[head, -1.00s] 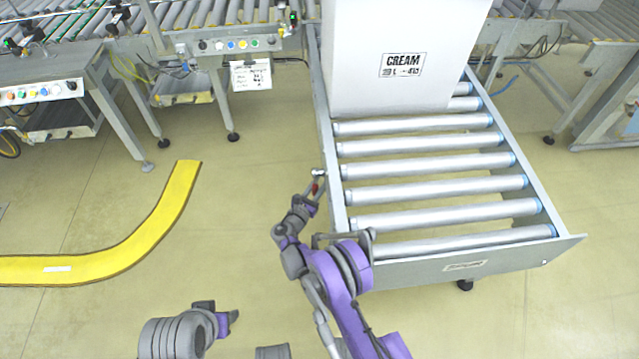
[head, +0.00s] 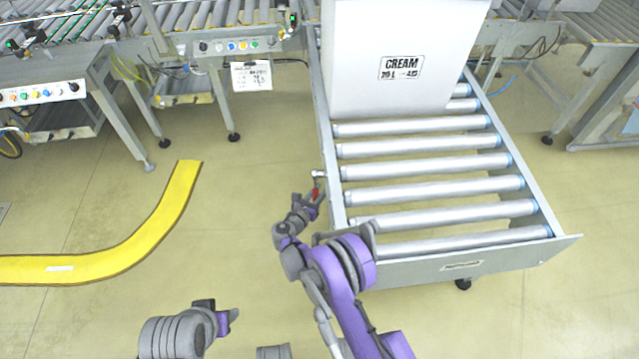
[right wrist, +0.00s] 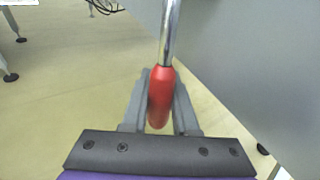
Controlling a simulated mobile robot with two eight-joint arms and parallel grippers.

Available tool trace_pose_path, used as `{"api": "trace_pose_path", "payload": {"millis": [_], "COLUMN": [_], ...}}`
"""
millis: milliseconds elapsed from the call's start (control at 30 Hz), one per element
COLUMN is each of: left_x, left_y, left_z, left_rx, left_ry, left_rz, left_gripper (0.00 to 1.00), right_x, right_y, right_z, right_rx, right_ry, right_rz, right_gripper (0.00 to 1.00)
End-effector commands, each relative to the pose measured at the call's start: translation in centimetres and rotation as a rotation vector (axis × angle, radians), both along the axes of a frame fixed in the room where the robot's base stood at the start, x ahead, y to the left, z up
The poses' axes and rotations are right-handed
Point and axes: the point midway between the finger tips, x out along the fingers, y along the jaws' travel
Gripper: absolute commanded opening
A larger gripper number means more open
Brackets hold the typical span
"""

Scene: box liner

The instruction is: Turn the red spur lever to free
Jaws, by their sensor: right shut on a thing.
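The red spur lever (head: 315,192) sits at the left side rail of the roller conveyor, with its metal pivot end at the rail. In the right wrist view its red grip (right wrist: 160,97) lies between two grey fingers, and its chrome rod runs up out of the top of the picture. My right gripper (head: 314,194) is shut on the red grip, beside the rail. It also shows in the right wrist view (right wrist: 160,105). My left gripper (head: 230,316) is low at the bottom left, away from the lever; its finger gap is not clear.
The roller conveyor (head: 333,203) carries a large white box marked CREAM (head: 392,50) at its far end. A yellow curved floor strip (head: 150,235) lies at left. Consoles with buttons (head: 235,46) stand behind. The floor left of the lever is clear.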

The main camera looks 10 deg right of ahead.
Motion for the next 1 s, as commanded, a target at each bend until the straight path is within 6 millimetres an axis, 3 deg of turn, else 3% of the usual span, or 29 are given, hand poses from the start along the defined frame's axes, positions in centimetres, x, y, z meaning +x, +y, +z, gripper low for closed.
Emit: {"api": "trace_pose_path", "payload": {"millis": [233, 633, 667, 800, 1000], "left_x": [-0.1, -0.1, -0.1, -0.1, -0.1], "left_y": [0.0, 0.0, 0.0, 0.0, 0.0], "left_z": [0.6, 0.6, 0.6, 0.6, 0.6], "left_rx": [0.0, 0.0, 0.0, 0.0, 0.0], "left_ry": [-0.001, -0.001, -0.001, -0.001, -0.001], "left_rz": [0.0, 0.0, 0.0, 0.0, 0.0], "left_gripper": [0.5, 0.5, 0.5, 0.5, 0.5], "right_x": [-2.2, -2.6, -2.6, -2.6, -2.6], "right_y": [0.0, 0.0, 0.1, 0.0, 0.0], "right_z": [0.2, 0.1, 0.1, 0.1, 0.1], "right_rx": [0.001, -0.001, -0.001, -0.001, -0.002], "right_ry": [0.217, 0.256, 0.256, 0.255, 0.255], "right_rz": [0.001, 0.003, 0.003, 0.001, 0.0], "right_gripper": [0.0, 0.0, 0.33, 0.57, 0.57]}}
